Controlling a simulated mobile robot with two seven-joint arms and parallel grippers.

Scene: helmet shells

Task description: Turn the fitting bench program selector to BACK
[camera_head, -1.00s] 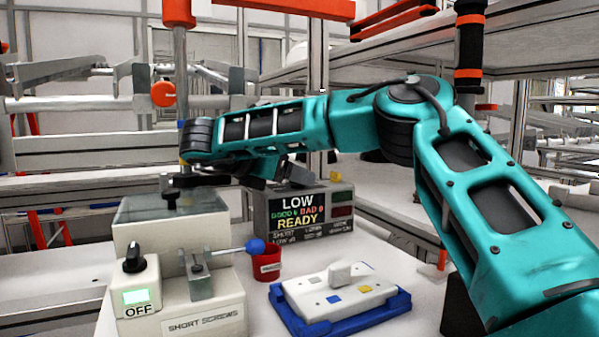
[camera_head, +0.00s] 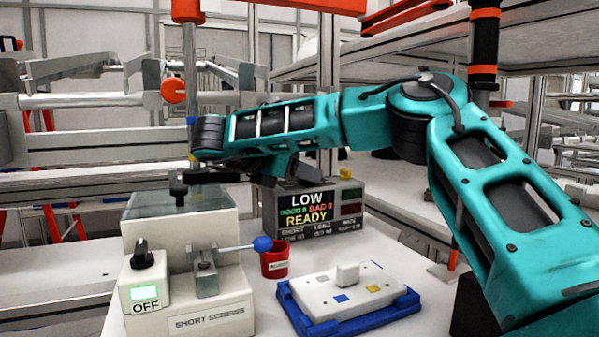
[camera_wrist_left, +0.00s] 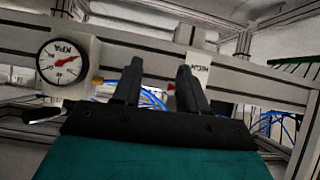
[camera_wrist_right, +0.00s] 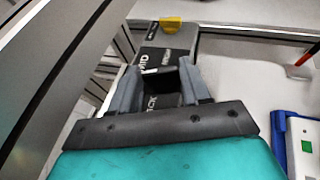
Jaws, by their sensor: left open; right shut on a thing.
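The program selector is a black knob (camera_wrist_right: 158,78) with a pale mark, on a dark box (camera_wrist_right: 180,46) with white lettering. MID and what looks like BACK are partly readable beside the knob. In the right wrist view my right gripper (camera_wrist_right: 157,72) is shut on the knob, one finger on each side. In the head view my right gripper (camera_head: 285,168) is mostly hidden by its own arm, just above the display box (camera_head: 308,210). The display reads LOW and READY. My left gripper (camera_wrist_left: 160,78) is open and empty in the left wrist view.
A screw feeder (camera_head: 205,305) with an OFF panel stands left. A red cup (camera_head: 273,262) and a blue tray (camera_head: 405,301) holding a white plate stand on the white bench. A pressure gauge (camera_wrist_left: 65,62) and rail lie beyond my left gripper.

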